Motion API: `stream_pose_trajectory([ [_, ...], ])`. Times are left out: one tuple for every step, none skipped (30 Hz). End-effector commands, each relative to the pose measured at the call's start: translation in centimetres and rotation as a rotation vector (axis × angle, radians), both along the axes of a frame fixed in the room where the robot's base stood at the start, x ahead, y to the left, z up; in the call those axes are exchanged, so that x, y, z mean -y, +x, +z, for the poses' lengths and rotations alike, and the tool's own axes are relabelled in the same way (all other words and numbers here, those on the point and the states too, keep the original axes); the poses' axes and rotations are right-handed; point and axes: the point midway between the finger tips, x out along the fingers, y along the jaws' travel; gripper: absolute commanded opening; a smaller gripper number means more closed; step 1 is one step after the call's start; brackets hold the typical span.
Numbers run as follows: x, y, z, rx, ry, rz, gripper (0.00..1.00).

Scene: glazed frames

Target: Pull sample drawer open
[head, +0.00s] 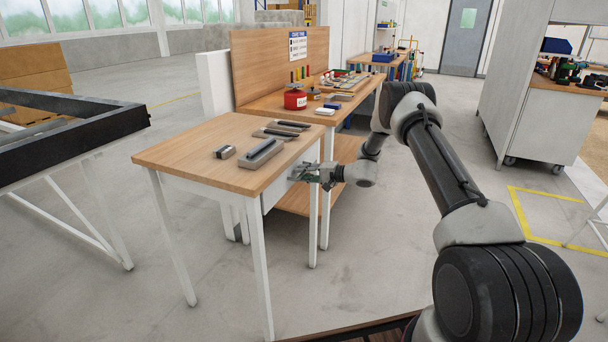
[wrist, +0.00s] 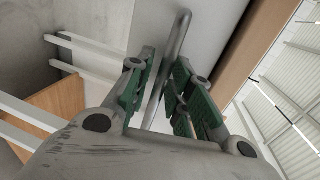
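The drawer (head: 274,192) is a pale grey front set under the right-hand edge of the near wooden table (head: 190,145). It looks shut, flush under the top. My gripper (head: 306,172) is at this front, its fingers reaching toward it. In the wrist view the grey drawer front (wrist: 208,40) carries a bar handle (wrist: 181,30). The handle runs between the two green-padded fingers of my gripper (wrist: 164,72). The fingers look apart, with a narrow gap beside the bar. The handle's lower end is hidden by my gripper.
Grey metal blocks (head: 262,152) lie on the near table. A second bench (head: 262,104) behind holds a red container (head: 295,99) and small parts. A dark-framed stand (head: 70,140) is at the left. A grey cabinet (head: 512,85) is at the right.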

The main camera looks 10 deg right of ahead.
Motion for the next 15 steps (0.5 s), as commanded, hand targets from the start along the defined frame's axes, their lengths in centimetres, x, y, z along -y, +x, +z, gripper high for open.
stream_pose_trajectory([
  [0.02,-0.01,0.00,0.000,0.000,0.000,0.06],
  [0.01,-0.01,0.01,0.000,0.000,0.000,0.00],
  [0.02,-0.01,0.00,0.000,0.000,0.000,0.00],
  [0.02,-0.01,0.00,0.000,0.000,0.000,0.00],
  [0.02,-0.01,0.00,0.000,0.000,0.000,0.00],
  [0.03,-0.02,0.00,0.000,0.000,0.000,0.00],
  [0.03,-0.02,0.00,0.000,0.000,0.000,0.00],
  [0.03,-0.02,0.00,0.000,0.000,0.000,0.00],
  [0.03,-0.03,-0.01,0.000,0.000,0.000,0.00],
  [0.07,-0.05,-0.01,0.000,0.000,0.000,0.00],
  [0.13,-0.08,-0.02,-0.001,0.001,0.000,0.00],
  [0.28,-0.18,-0.01,-0.001,0.000,-0.001,0.00],
  [0.45,-0.28,-0.01,-0.001,0.000,-0.001,0.00],
  [0.65,-0.41,0.00,-0.001,0.001,-0.001,0.00],
  [1.00,-0.63,0.01,-0.001,0.001,-0.001,0.00],
])
